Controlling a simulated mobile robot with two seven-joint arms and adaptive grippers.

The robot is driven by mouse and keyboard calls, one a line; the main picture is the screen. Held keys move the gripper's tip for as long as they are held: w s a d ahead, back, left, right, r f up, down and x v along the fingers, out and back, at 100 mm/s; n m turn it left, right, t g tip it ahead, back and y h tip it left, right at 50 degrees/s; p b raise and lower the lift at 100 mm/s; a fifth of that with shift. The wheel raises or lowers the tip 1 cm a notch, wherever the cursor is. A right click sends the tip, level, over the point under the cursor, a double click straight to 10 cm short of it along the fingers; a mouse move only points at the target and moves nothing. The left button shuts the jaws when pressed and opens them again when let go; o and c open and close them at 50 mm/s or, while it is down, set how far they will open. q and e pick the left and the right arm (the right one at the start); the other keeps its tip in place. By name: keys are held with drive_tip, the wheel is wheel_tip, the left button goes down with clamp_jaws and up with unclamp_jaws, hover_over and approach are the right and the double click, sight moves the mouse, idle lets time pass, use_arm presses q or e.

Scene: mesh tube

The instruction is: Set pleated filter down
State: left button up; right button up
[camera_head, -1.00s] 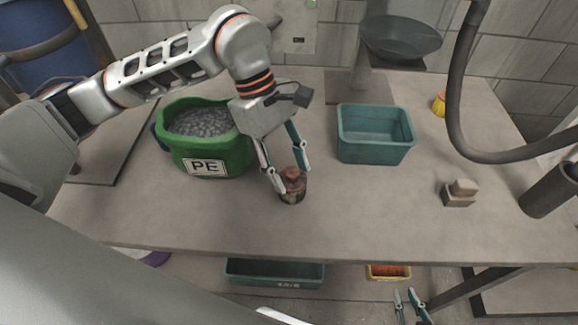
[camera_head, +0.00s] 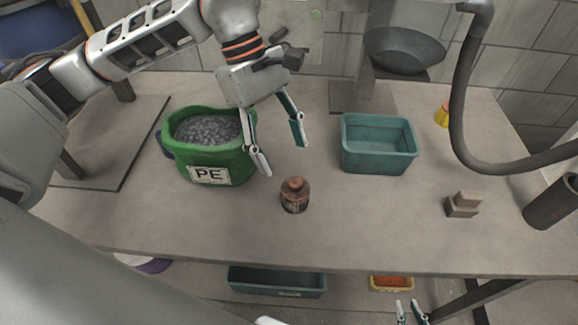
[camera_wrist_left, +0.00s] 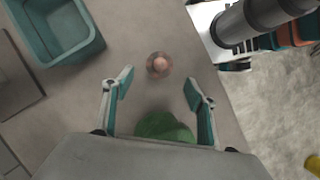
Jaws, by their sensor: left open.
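The pleated filter (camera_head: 295,196), a small brownish cylinder with a reddish cap, stands upright on the table (camera_head: 370,222) near its front edge. It also shows in the left wrist view (camera_wrist_left: 159,65), beyond the fingertips. My left gripper (camera_head: 283,158) is open and empty, up and behind the filter and apart from it; its fingers also show in the left wrist view (camera_wrist_left: 157,90). My right gripper (camera_head: 411,312) shows only by its fingertips at the bottom edge, below the table front, with a gap between them.
A green PE bag (camera_head: 238,165) of grey pellets stands left of the filter. A dark hose (camera_head: 458,100) hangs at the right. The table between filter and block is clear.

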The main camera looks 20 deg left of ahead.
use_arm(q)
drive_tip(key=shift+v, duration=2.35)
drive_tip(key=shift+s, duration=0.1)
